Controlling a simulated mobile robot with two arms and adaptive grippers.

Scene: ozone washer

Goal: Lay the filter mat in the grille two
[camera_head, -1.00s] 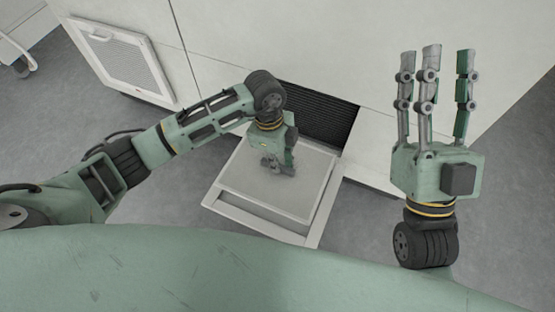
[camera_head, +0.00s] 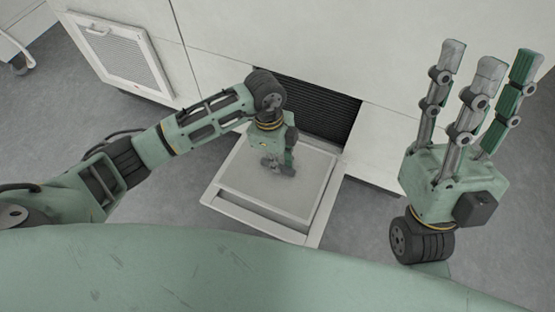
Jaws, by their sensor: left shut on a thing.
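The filter mat (camera_head: 300,180) is a flat light-grey square. It lies over the lowered white grille frame (camera_head: 312,238), leaving a strip of the frame bare at the near edge. The grille is folded down in front of a dark louvred opening (camera_head: 315,105) in the white cabinet. My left gripper (camera_head: 280,168) points down and is shut on the mat near its middle; its fingertips are partly hidden by its own body. My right gripper (camera_head: 485,75) is raised at the right with its fingers spread, open and empty.
Another grille (camera_head: 122,55) is closed on the cabinet front at the left. A castor wheel (camera_head: 20,65) stands at the far left. The white cabinet wall (camera_head: 380,50) fills the back. Grey floor (camera_head: 360,222) is clear to the right of the lowered grille.

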